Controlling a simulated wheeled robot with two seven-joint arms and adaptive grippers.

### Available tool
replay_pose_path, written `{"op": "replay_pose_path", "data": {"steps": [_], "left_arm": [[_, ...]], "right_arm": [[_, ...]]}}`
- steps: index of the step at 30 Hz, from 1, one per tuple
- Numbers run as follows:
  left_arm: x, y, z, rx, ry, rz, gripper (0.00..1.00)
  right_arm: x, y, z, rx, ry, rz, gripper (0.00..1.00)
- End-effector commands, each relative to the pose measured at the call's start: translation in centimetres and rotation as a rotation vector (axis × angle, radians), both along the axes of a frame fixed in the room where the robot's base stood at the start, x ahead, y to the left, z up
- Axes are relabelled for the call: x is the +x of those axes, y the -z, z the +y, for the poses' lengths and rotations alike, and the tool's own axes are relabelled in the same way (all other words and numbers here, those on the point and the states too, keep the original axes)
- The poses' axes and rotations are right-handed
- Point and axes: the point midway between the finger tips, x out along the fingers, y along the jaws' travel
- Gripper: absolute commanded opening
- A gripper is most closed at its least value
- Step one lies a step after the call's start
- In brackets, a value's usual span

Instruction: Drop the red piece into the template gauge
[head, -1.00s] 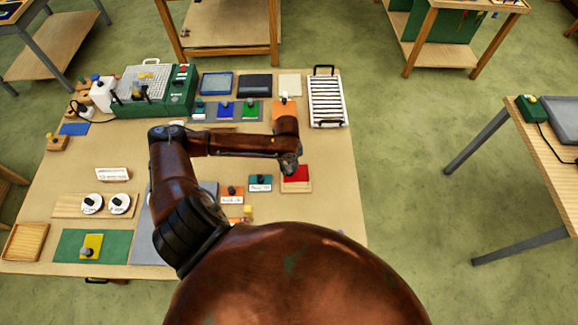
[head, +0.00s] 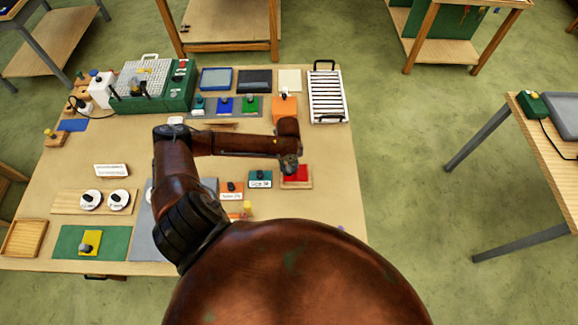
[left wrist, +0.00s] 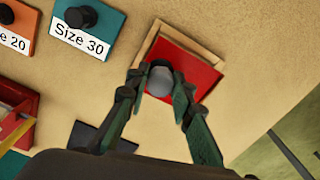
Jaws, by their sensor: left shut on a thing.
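The red piece (left wrist: 185,70) is a flat red plate with a grey knob (left wrist: 160,80). My left gripper (left wrist: 160,88) is shut on this knob. The red piece is at a shallow wooden-rimmed frame (left wrist: 152,42), whose rim shows along its upper and left sides in the left wrist view. I cannot tell whether the plate rests fully flat inside. In the head view, the red piece (head: 299,171) and the wooden frame (head: 300,184) show beside my left gripper (head: 290,170). No label marks this frame as the template gauge. My right gripper is out of view.
A teal Size 30 block (head: 260,178) and an orange block (head: 231,188) with knobs stand just left of the frame. A white slatted rack (head: 327,95) is at the back right. The table right of the frame is clear up to its edge.

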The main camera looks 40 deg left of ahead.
Motion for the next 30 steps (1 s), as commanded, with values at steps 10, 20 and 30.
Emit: {"op": "replay_pose_path", "data": {"steps": [10, 20, 30], "left_arm": [[0.0, 2.1, 0.0, 0.0, 0.0, 0.0, 0.0], [0.0, 2.1, 0.0, 0.0, 0.0, 0.0, 0.0], [0.0, 2.0, 0.0, 0.0, 0.0, 0.0, 0.0]], "right_arm": [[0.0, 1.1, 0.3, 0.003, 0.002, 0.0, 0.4], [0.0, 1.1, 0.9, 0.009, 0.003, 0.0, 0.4], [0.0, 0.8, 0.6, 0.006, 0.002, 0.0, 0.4]]}}
